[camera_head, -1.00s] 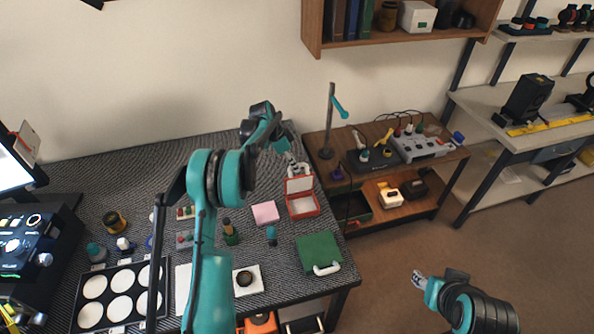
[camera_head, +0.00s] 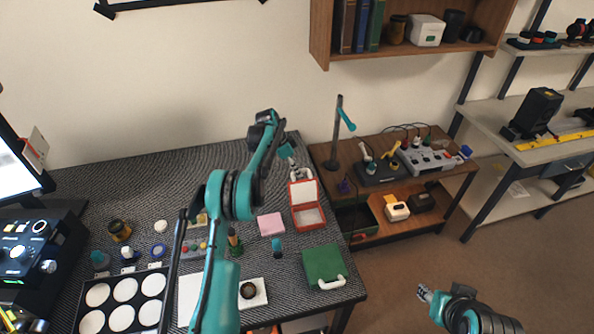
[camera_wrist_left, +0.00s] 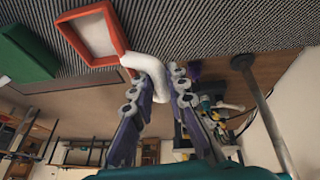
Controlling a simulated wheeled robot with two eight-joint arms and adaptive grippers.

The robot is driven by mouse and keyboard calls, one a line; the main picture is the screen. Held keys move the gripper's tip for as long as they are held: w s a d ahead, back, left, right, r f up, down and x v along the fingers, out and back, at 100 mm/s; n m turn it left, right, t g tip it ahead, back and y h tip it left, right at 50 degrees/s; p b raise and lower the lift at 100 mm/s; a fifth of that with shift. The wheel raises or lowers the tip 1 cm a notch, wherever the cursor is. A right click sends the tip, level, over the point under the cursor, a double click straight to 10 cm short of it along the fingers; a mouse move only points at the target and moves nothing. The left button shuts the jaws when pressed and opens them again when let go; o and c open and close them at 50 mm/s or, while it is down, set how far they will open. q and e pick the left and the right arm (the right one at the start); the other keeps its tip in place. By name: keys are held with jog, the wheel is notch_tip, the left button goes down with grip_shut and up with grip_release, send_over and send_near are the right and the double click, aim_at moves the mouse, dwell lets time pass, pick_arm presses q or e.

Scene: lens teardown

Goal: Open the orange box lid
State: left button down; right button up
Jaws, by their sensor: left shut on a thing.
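The orange box (camera_head: 308,218) stands near the right edge of the dark table in the head view. Its lid (camera_head: 303,191) is raised at the back, and the pale inside of the box shows. In the left wrist view the orange-rimmed lid (camera_wrist_left: 122,32) has a white curved handle (camera_wrist_left: 148,68) reaching between my fingers. My left gripper (camera_head: 298,172) is at the lid's far edge, shut on this handle; it also shows in the left wrist view (camera_wrist_left: 160,88). My right gripper (camera_head: 425,293) is at lower right, away from the table; its jaws are too small to read.
A green case (camera_head: 322,262) with a white handle lies in front of the orange box. A pink block (camera_head: 270,224) and small bottles lie to its left. A wooden side table (camera_head: 370,215) with a lamp (camera_head: 335,135) stands to the right.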

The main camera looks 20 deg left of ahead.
pick_arm(q)
jog(key=shift+w+a+f, duration=0.1)
jog(key=shift+w+a, duration=0.2)
jog(key=shift+a, duration=0.1)
jog(key=c, duration=1.5)
grip_release()
jog(key=shift+w+f, duration=0.2)
pick_arm(e)
jog(key=shift+w+a+f, duration=0.1)
jog(key=shift+w+a, duration=0.05)
jog(key=shift+w, duration=0.25)
pick_arm(q)
jog(key=v, duration=1.2)
jog(key=shift+s, duration=0.1)
jog(key=shift+d, duration=0.1)
